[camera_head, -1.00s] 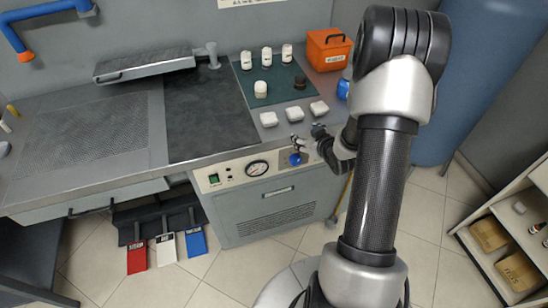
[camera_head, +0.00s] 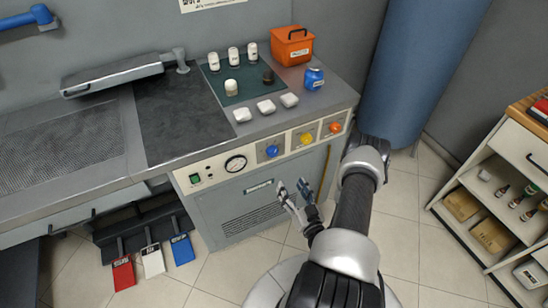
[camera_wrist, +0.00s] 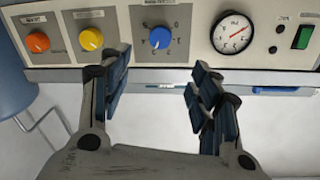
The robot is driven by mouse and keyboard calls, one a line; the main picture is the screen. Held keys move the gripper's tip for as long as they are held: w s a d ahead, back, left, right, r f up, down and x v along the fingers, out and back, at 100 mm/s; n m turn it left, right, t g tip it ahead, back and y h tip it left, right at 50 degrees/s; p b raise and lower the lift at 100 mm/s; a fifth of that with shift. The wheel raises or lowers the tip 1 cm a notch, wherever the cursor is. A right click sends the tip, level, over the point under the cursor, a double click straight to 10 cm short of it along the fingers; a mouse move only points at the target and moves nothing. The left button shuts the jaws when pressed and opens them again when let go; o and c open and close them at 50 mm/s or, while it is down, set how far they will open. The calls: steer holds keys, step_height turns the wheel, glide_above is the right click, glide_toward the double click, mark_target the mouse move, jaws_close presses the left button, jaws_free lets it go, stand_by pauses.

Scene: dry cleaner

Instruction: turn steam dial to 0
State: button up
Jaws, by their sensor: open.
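A control panel on the front of the work table carries a blue dial (camera_head: 272,151), a yellow dial (camera_head: 306,139) and an orange dial (camera_head: 335,128) in a row. In the wrist view the blue dial (camera_wrist: 160,38) has a white pointer line and a ring of marks around it. The panel lettering is too small to read, so I cannot tell which dial is named steam. My gripper (camera_head: 294,188) is open and empty, apart from the panel, in front of and below the blue dial. In the wrist view its fingers (camera_wrist: 160,72) stand either side of that dial.
A round gauge (camera_head: 236,163) and a green switch (camera_head: 195,178) sit left of the dials. White blocks (camera_head: 266,107), jars, a blue container (camera_head: 314,77) and an orange box (camera_head: 292,46) stand on the table above. A blue cylinder (camera_head: 415,70) stands to the right.

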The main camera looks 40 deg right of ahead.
mark_target(274, 154)
steer(key=b+x, duration=0.3)
steer(key=x, duration=1.2)
steer(key=shift+w+d+b, duration=0.1)
steer(key=shift+w+b, duration=0.25)
steer(key=shift+b, duration=0.05)
steer(key=shift+c, duration=0.6)
steer(key=c, duration=1)
